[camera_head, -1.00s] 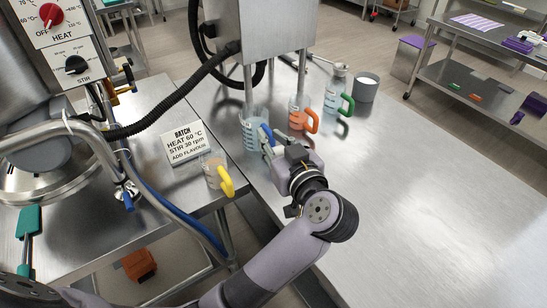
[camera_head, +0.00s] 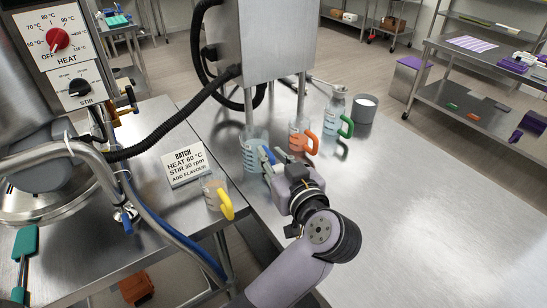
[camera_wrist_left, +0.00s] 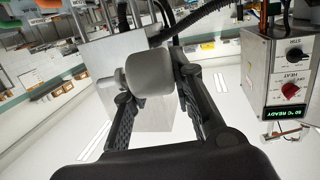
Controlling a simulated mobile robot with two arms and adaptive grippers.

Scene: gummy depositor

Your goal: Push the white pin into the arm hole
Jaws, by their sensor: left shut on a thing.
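My left gripper (camera_head: 275,162) is low in front of the hanging steel depositor box, beside the blue-handled clear jug. In the left wrist view my left gripper (camera_wrist_left: 160,95) is shut on a pale, rounded cylinder between its fingers. This looks like the white pin (camera_wrist_left: 148,73), seen close up. In the head view I cannot make out the pin at the fingers. I cannot pick out the arm hole in either view. My right gripper is not in view.
The steel depositor box (camera_head: 268,40) stands on thin legs over the table. A yellow-handled cup (camera_head: 213,193) is left. The table's right side (camera_head: 440,210) is clear.

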